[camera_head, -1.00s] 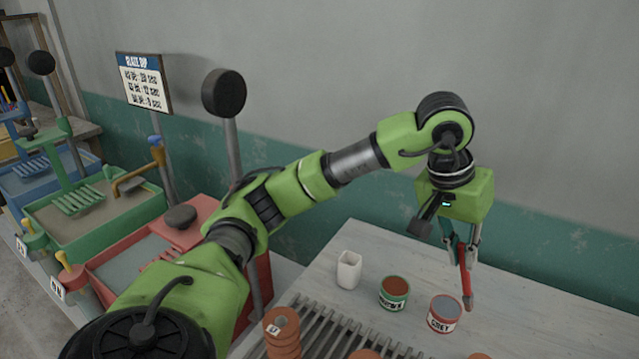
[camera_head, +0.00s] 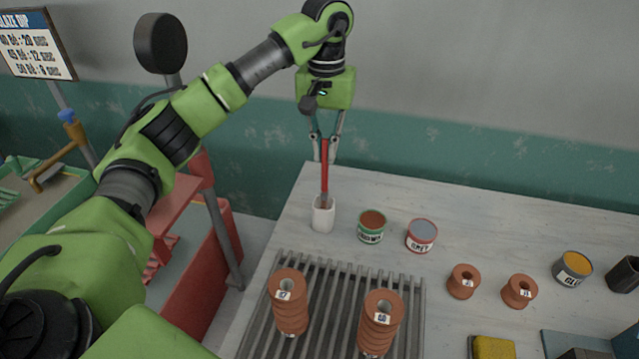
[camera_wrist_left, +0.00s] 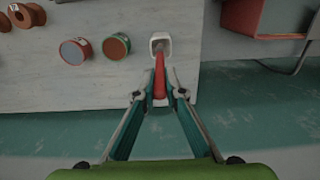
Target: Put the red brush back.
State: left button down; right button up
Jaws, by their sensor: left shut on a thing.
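The red brush (camera_head: 325,168) hangs upright from my left gripper (camera_head: 325,155), which is shut on its handle. The white cup (camera_head: 323,218) stands near the table's back left corner. The brush's lower end overlaps the cup's mouth and seems to be at or just inside it; the exact depth is hard to tell. In the left wrist view the brush (camera_wrist_left: 160,76) runs from between the fingertips (camera_wrist_left: 160,97) toward the cup (camera_wrist_left: 161,42). My right gripper is not in view.
A green-rimmed can (camera_head: 371,226) and a grey-filled can (camera_head: 421,236) stand right of the cup. A slatted rack (camera_head: 345,310) with stacked clay rings (camera_head: 290,303) is in front. Clay spools (camera_head: 463,281) and a yellow-filled can (camera_head: 572,268) are farther right.

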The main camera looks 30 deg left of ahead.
aim_at(324, 192)
pick_arm(q)
notch_tip(324, 192, down, 2)
jog(key=shift+a+f, duration=0.1)
notch_tip(324, 192, down, 4)
jog(key=shift+r+p, duration=0.1)
jog(key=shift+p, duration=0.7)
jog(key=shift+f, duration=0.2)
jog(key=c, duration=2.1)
grip_release()
